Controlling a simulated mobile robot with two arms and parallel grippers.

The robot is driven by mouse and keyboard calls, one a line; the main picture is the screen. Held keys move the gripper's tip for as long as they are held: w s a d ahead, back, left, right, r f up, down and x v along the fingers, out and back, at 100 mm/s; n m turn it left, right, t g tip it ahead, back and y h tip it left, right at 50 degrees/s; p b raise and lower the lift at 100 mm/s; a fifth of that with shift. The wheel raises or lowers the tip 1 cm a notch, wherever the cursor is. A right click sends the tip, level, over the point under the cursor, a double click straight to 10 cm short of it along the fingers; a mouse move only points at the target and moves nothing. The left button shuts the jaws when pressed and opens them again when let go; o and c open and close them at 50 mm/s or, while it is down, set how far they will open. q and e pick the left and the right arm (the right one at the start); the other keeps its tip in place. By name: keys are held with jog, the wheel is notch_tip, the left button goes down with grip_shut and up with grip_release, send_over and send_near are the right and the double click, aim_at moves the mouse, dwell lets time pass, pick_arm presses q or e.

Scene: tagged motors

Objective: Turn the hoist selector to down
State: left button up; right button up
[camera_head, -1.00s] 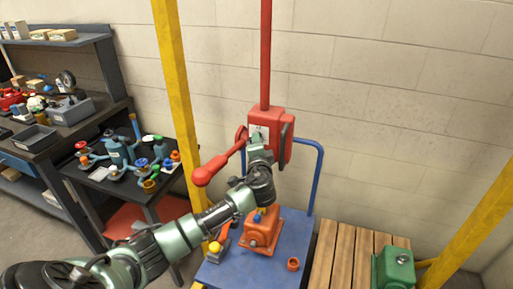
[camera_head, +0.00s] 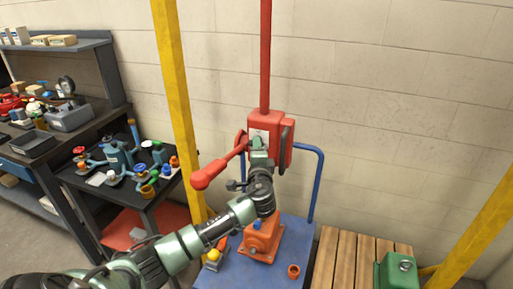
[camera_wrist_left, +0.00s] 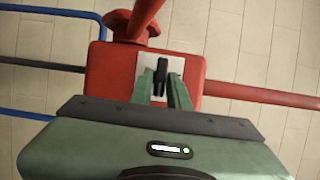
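The red hoist box (camera_head: 284,124) stands at the centre of the head view, with a red pole above it and a red lever (camera_head: 214,173) reaching out to its left. In the left wrist view a black selector knob (camera_wrist_left: 161,73) sits on a white plate (camera_wrist_left: 145,64) on the box face. My left gripper (camera_head: 260,143) is at the box front. In the wrist view its two green fingers (camera_wrist_left: 161,86) stand on either side of the knob, with narrow gaps seeming to show. The gripper partly hides the plate in the head view. My right gripper is not in view.
An orange motor (camera_head: 262,240) sits on the blue cart (camera_head: 293,229) below my left arm. A wooden pallet (camera_head: 344,257) with a green motor (camera_head: 398,272) is at the right. A yellow post (camera_head: 180,110) stands left of the box. Workbenches are further left.

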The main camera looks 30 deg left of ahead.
pick_arm(q)
jog(key=o, duration=0.3)
jog(key=shift+d, duration=0.1)
jog(key=b+v, duration=0.2)
jog(key=v, duration=0.5)
jog(key=shift+s+d, duration=0.25)
jog(key=shift+s, duration=0.05)
jog(key=shift+f, duration=0.1)
